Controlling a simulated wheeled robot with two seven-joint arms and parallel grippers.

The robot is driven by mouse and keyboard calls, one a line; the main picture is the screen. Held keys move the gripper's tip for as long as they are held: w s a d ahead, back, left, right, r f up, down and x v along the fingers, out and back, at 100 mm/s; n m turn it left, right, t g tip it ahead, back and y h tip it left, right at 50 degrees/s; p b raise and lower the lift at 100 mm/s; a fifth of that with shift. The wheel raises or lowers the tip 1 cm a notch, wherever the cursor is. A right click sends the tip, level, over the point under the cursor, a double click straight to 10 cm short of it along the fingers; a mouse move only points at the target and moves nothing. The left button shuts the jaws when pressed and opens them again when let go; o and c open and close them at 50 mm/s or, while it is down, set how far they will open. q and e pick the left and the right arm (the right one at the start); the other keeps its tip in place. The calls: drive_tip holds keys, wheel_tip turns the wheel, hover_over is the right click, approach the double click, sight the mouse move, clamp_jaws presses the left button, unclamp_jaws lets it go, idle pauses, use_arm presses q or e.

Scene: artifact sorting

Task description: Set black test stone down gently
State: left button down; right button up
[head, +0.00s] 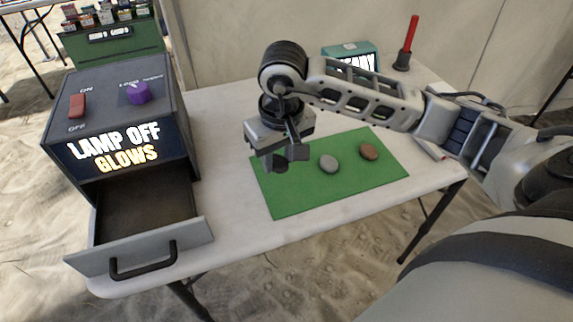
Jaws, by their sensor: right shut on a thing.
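The black test stone (280,167) is a small dark stone at the left part of the green mat (300,199). My right gripper (285,158) points down over the mat's upper left and is shut on the black stone. Its fingers partly hide the stone, and I cannot tell whether the stone touches the mat. A grey stone (329,164) and a reddish-brown stone (369,151) lie on the mat to the right, apart from the gripper. My left gripper is not in view.
A grey lamp box (115,110) stands at left with its empty drawer (145,240) pulled open. A teal-framed device (350,57) and a red stick in a dark holder (409,45) stand at the back. White tabletop (225,120) is clear between box and mat.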

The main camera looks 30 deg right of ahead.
sight(284, 178)
drive_tip(key=shift+w+d+f, duration=0.2)
drive_tip(key=shift+d+f, duration=0.2)
drive_tip(key=shift+f, duration=0.15)
drive_tip(key=shift+w+d+f, duration=0.15)
drive_tip(key=shift+d+f, duration=0.25)
drive_tip(key=shift+f, duration=0.15)
drive_tip(key=f, duration=0.3)
drive_tip(key=shift+d+f, duration=0.1)
drive_tip(key=shift+d, duration=0.15)
drive_tip(key=shift+w+f, duration=0.1)
drive_tip(key=shift+f, duration=0.05)
drive_tip(key=shift+f, duration=0.25)
drive_tip(key=o, duration=1)
drive_tip(key=shift+r, duration=0.1)
drive_tip(key=shift+c, duration=0.2)
drive_tip(key=shift+r, duration=0.1)
